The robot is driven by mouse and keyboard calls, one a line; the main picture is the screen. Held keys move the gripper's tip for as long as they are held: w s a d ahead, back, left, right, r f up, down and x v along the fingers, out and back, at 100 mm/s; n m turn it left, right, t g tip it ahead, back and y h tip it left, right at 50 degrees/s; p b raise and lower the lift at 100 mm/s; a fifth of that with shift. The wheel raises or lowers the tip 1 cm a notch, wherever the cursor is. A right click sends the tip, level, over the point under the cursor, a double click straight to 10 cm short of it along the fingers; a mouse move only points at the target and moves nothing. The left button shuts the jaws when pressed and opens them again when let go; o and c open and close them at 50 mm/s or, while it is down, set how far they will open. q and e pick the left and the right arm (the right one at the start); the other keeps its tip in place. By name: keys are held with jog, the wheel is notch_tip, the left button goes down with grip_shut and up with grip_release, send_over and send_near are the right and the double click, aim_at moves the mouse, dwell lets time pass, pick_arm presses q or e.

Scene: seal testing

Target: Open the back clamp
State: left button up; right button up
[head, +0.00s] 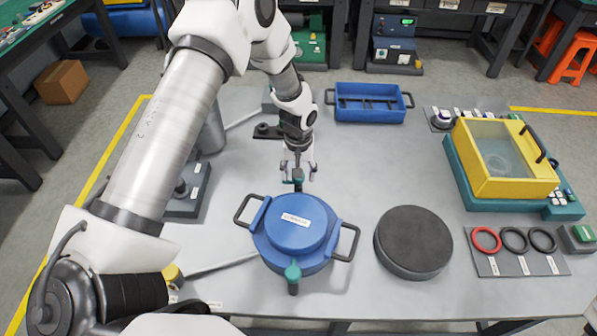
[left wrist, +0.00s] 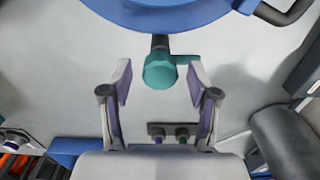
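A blue round pot (head: 290,235) with a labelled lid and two side handles stands on the grey table; part of it shows at the top of the left wrist view (left wrist: 170,12). The back clamp (head: 298,178), with a teal knob, is at its far edge. The front clamp (head: 293,273), also teal, is at its near edge. My left gripper (head: 299,170) is open over the back clamp. My right gripper is not in view.
A dark round disc (head: 413,241) lies right of the pot. A blue tray (head: 370,112) stands behind. A yellow-framed box (head: 505,185) and a mat with red and black rings (head: 515,263) are at right. The table between pot and tray is mostly clear.

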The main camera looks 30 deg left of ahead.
pick_arm(q)
notch_tip(320, 180, up, 7)
jog(key=p, duration=0.6)
jog(key=shift+r, duration=0.15)
jog(key=shift+f, duration=0.2)
